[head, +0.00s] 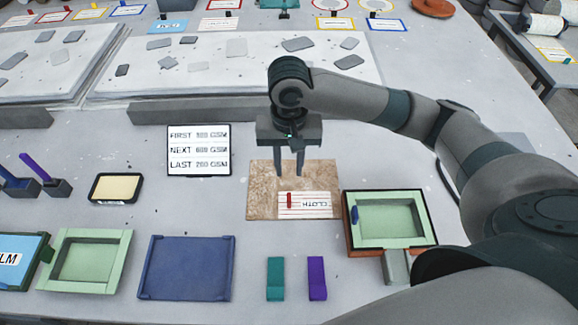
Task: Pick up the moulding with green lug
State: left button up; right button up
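My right gripper (289,168) points down over a brown board (262,185), its two fingers apart with nothing between them. I cannot tell its exact height above the board. A pale green moulding (420,215) sits on a dark-edged brown base at the right and carries a blue lug (354,214). Another pale green tray-shaped piece (122,262) lies at the front left; a dark green bit (47,254) shows at its left edge, and I cannot tell whether it is a lug. My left gripper is out of view.
A card marked CLOTH (312,204) with a red tab lies on the board. A blue tray (187,267), a teal block (275,278) and a purple block (317,278) lie in front. A text sign (198,150) stands behind. White slabs (235,65) fill the back.

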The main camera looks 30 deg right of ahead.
aim_at(82, 265)
jog(key=u, duration=1)
jog(key=k+j, duration=0.3)
jog(key=k, duration=0.15)
jog(key=k+j, duration=0.3)
jog(key=k, duration=0.15)
jog(key=k+j, duration=0.3)
jog(key=k, duration=0.15)
